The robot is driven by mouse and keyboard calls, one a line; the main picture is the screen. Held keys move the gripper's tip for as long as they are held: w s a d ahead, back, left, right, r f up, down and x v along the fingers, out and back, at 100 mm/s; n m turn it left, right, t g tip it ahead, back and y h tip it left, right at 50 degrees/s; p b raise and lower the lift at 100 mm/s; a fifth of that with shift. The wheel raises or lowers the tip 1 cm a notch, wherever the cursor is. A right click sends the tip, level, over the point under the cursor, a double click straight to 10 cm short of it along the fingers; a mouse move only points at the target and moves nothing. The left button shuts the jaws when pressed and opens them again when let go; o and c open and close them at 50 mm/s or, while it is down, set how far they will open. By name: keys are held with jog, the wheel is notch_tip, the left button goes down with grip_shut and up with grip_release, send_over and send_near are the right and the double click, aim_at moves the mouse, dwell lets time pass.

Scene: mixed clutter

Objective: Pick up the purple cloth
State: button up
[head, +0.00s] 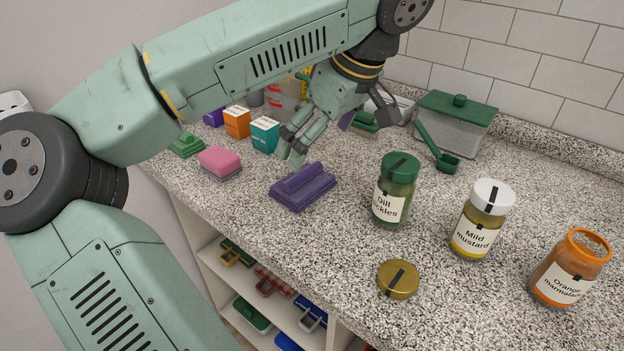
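The purple cloth (314,194) lies folded on the speckled counter, left of the green-lidded pickle jar, with a raised ridge along its top. My gripper (291,157) points down just behind and above the cloth's far left side. Its two fingers show apart with a narrow gap and nothing visible between them. The fingertips look clear of the cloth, though the exact height is hard to judge.
A pink sponge (220,160), a green cloth-like item (187,145) and teal (265,134) and orange (237,122) boxes stand left. A pickle jar (394,195), mustard jar (482,220), marmalade jar (568,270) and gold lid (398,279) are right. Lidded bin (455,125) stands behind.

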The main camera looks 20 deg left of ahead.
aim_at(304, 172)
jog(key=p+x, duration=0.2)
jog(key=x, duration=0.7)
jog(key=shift+s+f, duration=0.1)
jog(key=shift+c, duration=0.2)
jog(key=c, duration=0.8)
